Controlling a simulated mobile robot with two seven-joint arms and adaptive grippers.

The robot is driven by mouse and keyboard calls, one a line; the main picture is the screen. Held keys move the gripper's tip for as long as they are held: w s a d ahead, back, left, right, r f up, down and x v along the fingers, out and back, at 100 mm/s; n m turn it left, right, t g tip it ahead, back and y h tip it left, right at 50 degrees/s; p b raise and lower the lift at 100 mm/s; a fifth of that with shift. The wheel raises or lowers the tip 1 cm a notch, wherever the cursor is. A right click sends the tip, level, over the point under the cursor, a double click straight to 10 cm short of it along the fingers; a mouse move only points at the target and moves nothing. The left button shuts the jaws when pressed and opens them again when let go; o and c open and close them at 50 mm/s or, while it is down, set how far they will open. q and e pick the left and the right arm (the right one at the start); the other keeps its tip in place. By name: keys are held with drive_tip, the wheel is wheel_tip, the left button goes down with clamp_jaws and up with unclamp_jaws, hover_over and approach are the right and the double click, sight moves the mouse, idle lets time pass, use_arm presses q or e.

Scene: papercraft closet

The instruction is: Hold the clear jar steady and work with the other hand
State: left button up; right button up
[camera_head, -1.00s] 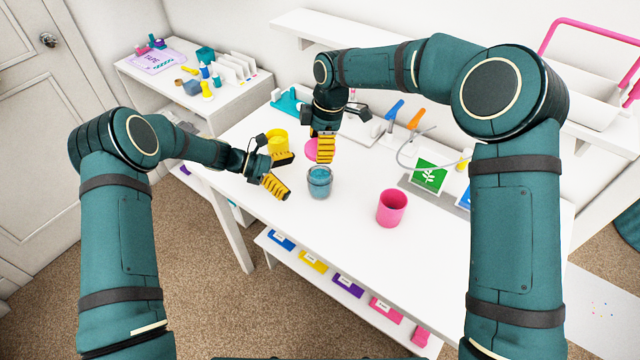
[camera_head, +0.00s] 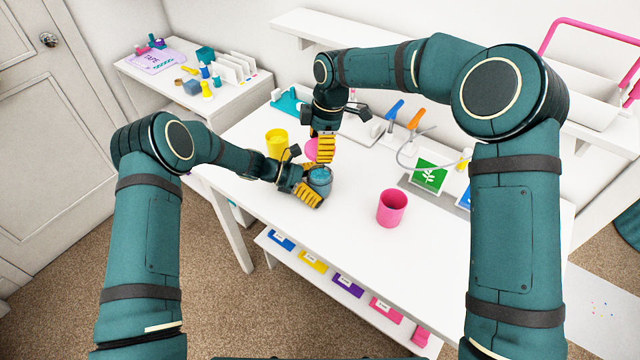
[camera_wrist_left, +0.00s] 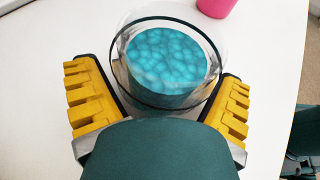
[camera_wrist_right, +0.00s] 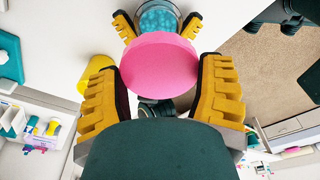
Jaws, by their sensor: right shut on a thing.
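The clear jar (camera_head: 321,181) holds teal contents and stands upright on the white table, its top open in the left wrist view (camera_wrist_left: 166,58). My left gripper (camera_head: 312,184) is open at the jar. In the left wrist view its yellow fingers lie on either side of the jar, with gaps showing. My right gripper (camera_head: 324,150) is shut on a round pink lid (camera_wrist_right: 158,62), held behind and above the jar. In the head view the lid (camera_head: 311,150) is partly hidden by the fingers.
A yellow cup (camera_head: 276,141) stands behind my left gripper, and a pink cup (camera_head: 391,208) to the right of the jar. A green card (camera_head: 429,175) and tools stand along the back. The table's front right is clear.

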use_arm(q)
drive_tip(key=c, duration=0.9)
drive_tip(key=shift+c, duration=0.3)
use_arm(e)
hover_over(320, 168)
drive_tip(key=s, duration=0.3)
drive_tip(key=shift+w+f, duration=0.2)
drive_tip(key=shift+f, duration=2.25)
drive_tip(key=shift+f, duration=0.1)
drive_tip(key=shift+f, duration=0.75)
drive_tip(key=shift+f, duration=0.6)
use_arm(q)
clamp_jaws()
use_arm(e)
drive_tip(key=m+t, duration=0.1)
drive_tip(key=m, duration=0.6)
drive_tip(key=shift+s, duration=0.1)
drive_tip(key=m, duration=0.6)
drive_tip(key=shift+t+h, duration=0.3)
drive_tip(key=shift+h, duration=0.1)
